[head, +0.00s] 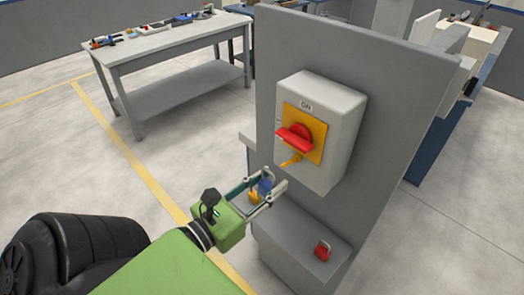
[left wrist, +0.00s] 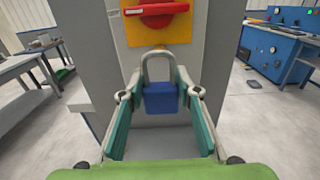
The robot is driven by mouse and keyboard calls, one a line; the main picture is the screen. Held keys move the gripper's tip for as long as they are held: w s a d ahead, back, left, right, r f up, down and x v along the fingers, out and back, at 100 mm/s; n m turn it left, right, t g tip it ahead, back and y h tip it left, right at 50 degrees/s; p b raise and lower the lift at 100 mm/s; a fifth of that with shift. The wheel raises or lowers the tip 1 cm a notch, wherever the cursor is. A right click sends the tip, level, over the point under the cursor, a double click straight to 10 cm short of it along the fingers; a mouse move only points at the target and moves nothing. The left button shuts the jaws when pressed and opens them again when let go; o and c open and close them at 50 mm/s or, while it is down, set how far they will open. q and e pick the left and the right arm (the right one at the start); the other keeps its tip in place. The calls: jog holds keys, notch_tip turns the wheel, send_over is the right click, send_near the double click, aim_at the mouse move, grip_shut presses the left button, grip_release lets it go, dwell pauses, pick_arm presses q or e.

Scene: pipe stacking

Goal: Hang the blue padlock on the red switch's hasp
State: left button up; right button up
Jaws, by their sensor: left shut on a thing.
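The red switch (head: 295,138) sits on a yellow plate on a grey box, its handle roughly level. It also shows at the top of the left wrist view (left wrist: 157,14). My right gripper is not in view.
A red padlock (head: 322,250) lies on the grey ledge (head: 290,250) below the switch box (head: 337,110). A small yellow thing (head: 253,196) shows between the fingers. The grey upright panel (head: 310,45) stands behind the box. A workbench (head: 165,42) with tools stands at the back left.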

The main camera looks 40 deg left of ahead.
pick_arm(q)
jog(key=shift+w+d+p, duration=0.1)
jog(key=shift+w+p, duration=0.2)
jog(key=shift+w, duration=0.7)
jog(key=shift+w+d+f+p, duration=0.1)
jog(key=shift+w+f+p, duration=0.15)
jog(key=shift+w, duration=0.7)
jog(key=shift+w+d+f+p, duration=0.1)
jog(key=shift+w+p, duration=0.15)
jog(key=shift+w, duration=0.65)
jog(key=shift+w+f+p, duration=0.2)
jog(key=shift+w+p, duration=0.05)
jog(key=shift+w, duration=0.7)
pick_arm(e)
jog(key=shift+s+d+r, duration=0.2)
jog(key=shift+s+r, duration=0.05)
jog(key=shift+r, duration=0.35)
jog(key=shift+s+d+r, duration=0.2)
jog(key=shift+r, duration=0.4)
pick_arm(q)
jog(key=o, duration=1.2)
jog(key=shift+o, duration=0.2)
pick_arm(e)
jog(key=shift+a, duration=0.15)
pick_arm(q)
jog(key=shift+s+f, duration=0.1)
